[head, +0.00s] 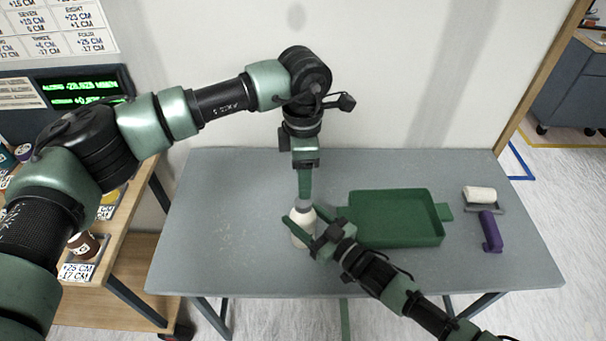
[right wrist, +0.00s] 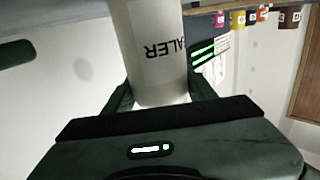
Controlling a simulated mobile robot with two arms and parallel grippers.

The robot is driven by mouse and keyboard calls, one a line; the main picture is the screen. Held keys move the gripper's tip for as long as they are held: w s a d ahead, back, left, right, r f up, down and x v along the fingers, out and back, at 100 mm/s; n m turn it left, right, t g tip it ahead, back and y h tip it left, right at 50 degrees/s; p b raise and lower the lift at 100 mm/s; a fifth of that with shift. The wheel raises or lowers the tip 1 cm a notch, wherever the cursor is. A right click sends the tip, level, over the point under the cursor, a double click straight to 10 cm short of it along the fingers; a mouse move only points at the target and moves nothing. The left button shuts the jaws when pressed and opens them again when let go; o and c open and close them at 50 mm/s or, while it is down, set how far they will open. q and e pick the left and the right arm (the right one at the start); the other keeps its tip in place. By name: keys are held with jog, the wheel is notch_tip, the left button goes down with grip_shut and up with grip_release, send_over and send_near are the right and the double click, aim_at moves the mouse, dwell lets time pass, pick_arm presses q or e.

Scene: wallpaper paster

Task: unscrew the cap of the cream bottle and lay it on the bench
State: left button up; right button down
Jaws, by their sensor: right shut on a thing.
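The cream bottle (head: 299,230) stands upright at the middle of the bench (head: 225,220). Its label, partly readable as "ALER", shows upside down in the right wrist view (right wrist: 150,45). My right gripper (head: 302,232) is shut on the bottle's body from the front right. The grey cap (head: 304,205) is at the top of the bottle. My left gripper (head: 304,197) points straight down at the cap from above, its fingertips at the cap. Its fingers are seen edge-on, so their gap is hidden.
A green tray (head: 400,238) lies just right of the bottle. A white roller (head: 480,195) with a purple handle (head: 490,230) lies at the right end. The bench is bare left of the bottle. A wooden shelf (head: 140,275) with small pots stands further left.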

aim_at(303, 204)
pick_arm(q)
jog(key=m, duration=1.8)
jog(key=shift+m, duration=0.3)
jog(key=shift+f, duration=4)
